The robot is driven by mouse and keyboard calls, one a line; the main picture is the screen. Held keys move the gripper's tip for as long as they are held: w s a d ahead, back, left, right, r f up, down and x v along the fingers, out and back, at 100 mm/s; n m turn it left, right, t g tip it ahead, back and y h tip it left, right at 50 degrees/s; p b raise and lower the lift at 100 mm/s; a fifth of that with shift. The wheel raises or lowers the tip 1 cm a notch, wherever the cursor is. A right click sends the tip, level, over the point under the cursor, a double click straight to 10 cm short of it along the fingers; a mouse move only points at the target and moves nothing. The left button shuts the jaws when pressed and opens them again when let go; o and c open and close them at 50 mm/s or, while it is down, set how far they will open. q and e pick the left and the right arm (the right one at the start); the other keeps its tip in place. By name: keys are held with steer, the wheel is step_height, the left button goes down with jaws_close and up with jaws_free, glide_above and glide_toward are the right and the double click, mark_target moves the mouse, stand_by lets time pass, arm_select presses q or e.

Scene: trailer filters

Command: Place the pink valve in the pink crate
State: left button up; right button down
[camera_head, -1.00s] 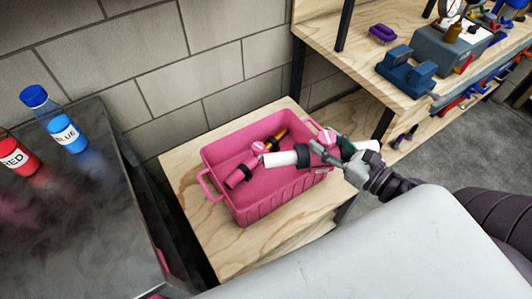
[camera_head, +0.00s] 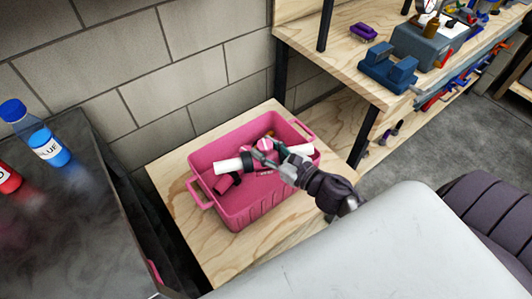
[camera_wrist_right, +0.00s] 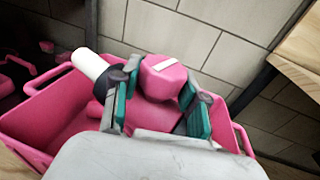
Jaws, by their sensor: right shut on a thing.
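The pink valve (camera_head: 268,146) has a pink knob and white pipe ends with dark collars. My right gripper (camera_head: 271,155) is shut on it and holds it over the pink crate (camera_head: 250,208). In the right wrist view the pink knob (camera_wrist_right: 163,77) sits between the teal-padded fingers, and one white pipe end (camera_wrist_right: 90,63) sticks out to the left. The crate's wall (camera_wrist_right: 38,118) shows behind and below it. I cannot tell whether the valve touches anything in the crate. My left gripper is not in view.
Another pink part with a dark ring (camera_head: 225,184) lies inside the crate. The crate stands on a low wooden table (camera_head: 180,192) by the block wall. A dark bench with a blue bottle (camera_head: 48,146) is at left. A workbench with a blue vise-like tool (camera_head: 390,68) is at right.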

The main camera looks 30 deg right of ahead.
steer(key=shift+f, duration=0.85)
steer(key=shift+f+b, duration=0.45)
steer(key=shift+b, duration=0.1)
steer(key=shift+f, duration=0.2)
steer(key=c, duration=0.6)
jaws_free()
steer(key=shift+r, duration=0.1)
